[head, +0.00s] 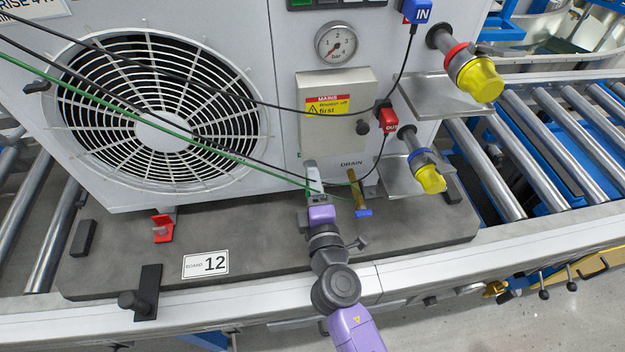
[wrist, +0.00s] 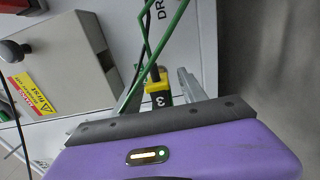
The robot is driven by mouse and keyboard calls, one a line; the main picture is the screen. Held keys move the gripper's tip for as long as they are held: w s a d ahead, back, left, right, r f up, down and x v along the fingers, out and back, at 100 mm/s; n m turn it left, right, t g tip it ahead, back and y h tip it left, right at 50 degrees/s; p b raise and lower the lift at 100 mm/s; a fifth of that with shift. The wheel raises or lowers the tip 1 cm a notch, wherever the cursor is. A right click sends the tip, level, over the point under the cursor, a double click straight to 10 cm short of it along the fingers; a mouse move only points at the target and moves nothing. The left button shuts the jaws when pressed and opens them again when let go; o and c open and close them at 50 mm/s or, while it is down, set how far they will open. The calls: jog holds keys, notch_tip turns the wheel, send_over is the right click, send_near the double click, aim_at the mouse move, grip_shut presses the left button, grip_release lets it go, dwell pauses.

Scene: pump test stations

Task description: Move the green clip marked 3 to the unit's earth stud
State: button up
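My gripper (head: 314,172) is low in front of the white unit, left of the DRAIN label. In the wrist view the fingers (wrist: 160,80) stand on either side of the clip, with a visible gap at each side. The green lead (head: 190,138) crosses the fan towards my gripper in the head view; there the clip is hidden or too small to tell. I cannot pick out the earth stud.
A brass drain valve (head: 355,182) with a blue handle is just right of my gripper. The mains box (head: 335,135) is above. Two yellow-capped pipes (head: 480,80) project at the right. The dark board (head: 260,258) marked 12 has bare room in front.

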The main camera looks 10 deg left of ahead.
jog(key=v, duration=0.7)
jog(key=shift+s, duration=0.4)
jog(key=shift+d, duration=0.15)
